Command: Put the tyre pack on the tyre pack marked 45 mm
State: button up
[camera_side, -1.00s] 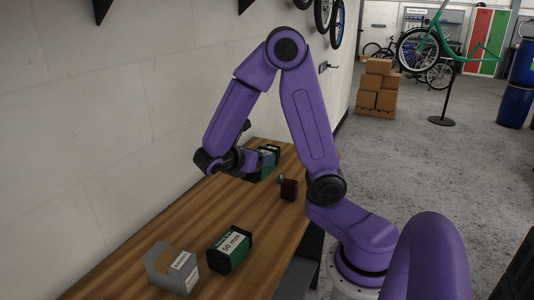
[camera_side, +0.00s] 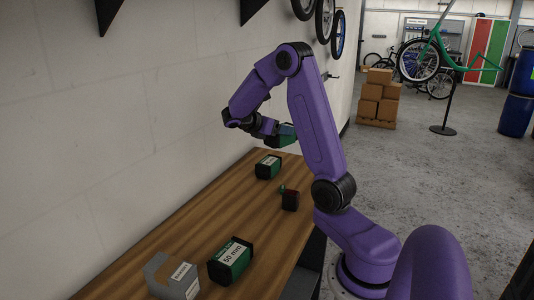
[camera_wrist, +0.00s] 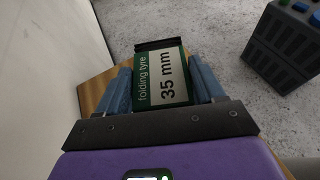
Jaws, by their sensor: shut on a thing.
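My gripper (camera_side: 272,129) is shut on a green and black tyre pack (camera_side: 285,136) and holds it in the air above the far end of the bench. In the wrist view the held tyre pack (camera_wrist: 160,83) sits between the blue fingers, its white label reading "folding tyre 35 mm". Another green and black tyre pack (camera_side: 267,168) stands on the bench, below and a little left of the held one; its label is too small to read. A tyre pack marked 50 mm (camera_side: 231,262) stands at the near end. I cannot read 45 mm on any pack.
A grey box with a brown top (camera_side: 173,277) stands left of the 50 mm pack. A small dark red item with a green part (camera_side: 290,200) is near the bench's right edge. The wall borders the wooden bench (camera_side: 215,210). A dark crate (camera_wrist: 285,45) shows in the wrist view.

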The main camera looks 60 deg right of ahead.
jog(key=w+d+f, duration=0.8)
jog(key=f, duration=0.1)
jog(key=shift+w+d, duration=0.1)
jog(key=shift+w, duration=0.1)
jog(key=shift+f, duration=1.45)
jog(key=shift+f, duration=0.15)
jog(key=o, duration=1.4)
